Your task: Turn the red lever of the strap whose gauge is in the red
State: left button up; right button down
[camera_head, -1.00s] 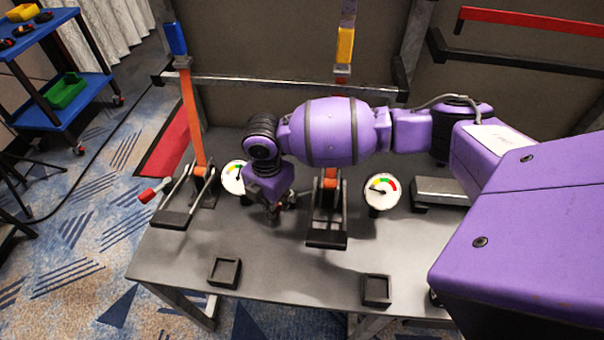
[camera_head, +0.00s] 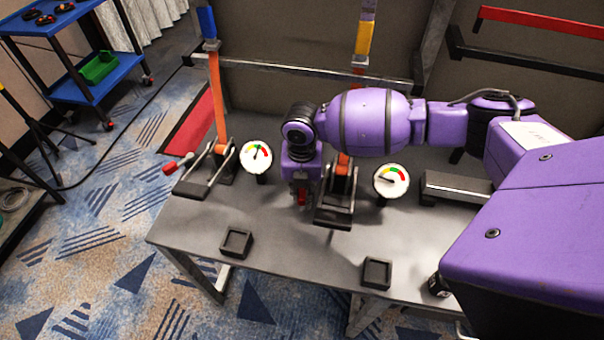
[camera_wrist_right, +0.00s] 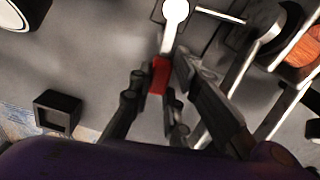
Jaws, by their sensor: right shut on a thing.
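Two orange straps, left (camera_head: 217,96) and right (camera_head: 343,163), each run down to a metal ratchet, left (camera_head: 207,172) and right (camera_head: 338,202), on a grey table (camera_head: 265,212). The left red lever (camera_head: 178,164) sticks out to the left. My right gripper (camera_head: 302,198) is just left of the right ratchet. In the wrist view its fingers (camera_wrist_right: 158,88) are shut on a red lever handle (camera_wrist_right: 160,75) with a pale shaft. The left gauge (camera_head: 256,156) and right gauge (camera_head: 391,181) stand beside their ratchets. The right needle points left; the left needle is too small to read surely. My left gripper is not in view.
Two small black trays, left (camera_head: 236,243) and right (camera_head: 376,273), sit near the table's front edge. A metal block (camera_head: 455,187) lies at the right. A blue cart (camera_head: 80,72) stands at the far left. The front middle of the table is clear.

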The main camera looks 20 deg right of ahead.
jog(key=shift+w+d+r+n, duration=0.1)
jog(key=shift+d+r+n, duration=0.1)
jog(key=shift+n, duration=0.1)
